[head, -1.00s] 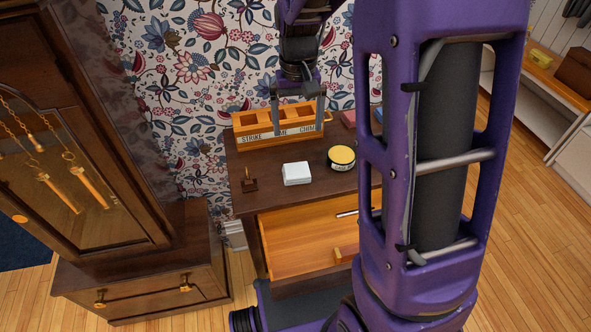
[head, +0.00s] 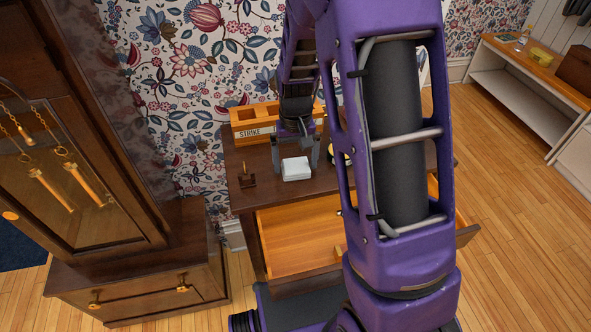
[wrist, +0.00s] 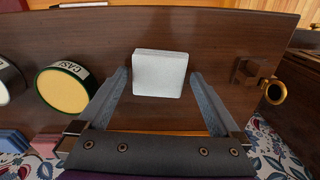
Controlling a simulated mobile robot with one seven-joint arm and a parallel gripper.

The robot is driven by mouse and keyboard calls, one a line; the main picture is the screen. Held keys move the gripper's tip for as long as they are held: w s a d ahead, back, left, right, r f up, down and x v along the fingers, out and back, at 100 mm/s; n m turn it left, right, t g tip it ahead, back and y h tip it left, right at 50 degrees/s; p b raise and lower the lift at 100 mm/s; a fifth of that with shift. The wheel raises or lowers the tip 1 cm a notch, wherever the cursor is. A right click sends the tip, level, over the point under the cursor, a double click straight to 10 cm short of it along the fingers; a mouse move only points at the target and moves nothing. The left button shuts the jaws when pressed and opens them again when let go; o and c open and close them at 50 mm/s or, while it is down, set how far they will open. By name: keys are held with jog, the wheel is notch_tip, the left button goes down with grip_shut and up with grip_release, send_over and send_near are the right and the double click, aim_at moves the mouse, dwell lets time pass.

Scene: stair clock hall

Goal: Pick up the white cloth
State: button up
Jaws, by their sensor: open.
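The white cloth (head: 296,169) is a small folded square pad lying on the dark wooden dresser top, near its front edge. It also shows in the wrist view (wrist: 158,74), just ahead of and between the two fingers. My gripper (head: 296,160) is low over the dresser at the cloth. In the wrist view my gripper (wrist: 165,92) is open, one finger on each side of the cloth with a gap to each. Nothing is held.
A labelled orange wooden box (head: 252,122) stands behind at the wall. A round tin with a yellow top (wrist: 62,90) is beside the cloth. A small wooden piece with a brass ring (wrist: 256,80) sits on the other side. The dresser's drawer (head: 300,235) is open below.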

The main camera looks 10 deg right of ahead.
aim_at(296, 165)
jog(key=c, duration=1.1)
notch_tip(296, 165, up, 10)
jog(key=shift+f+p, duration=0.1)
jog(key=shift+p, duration=0.9)
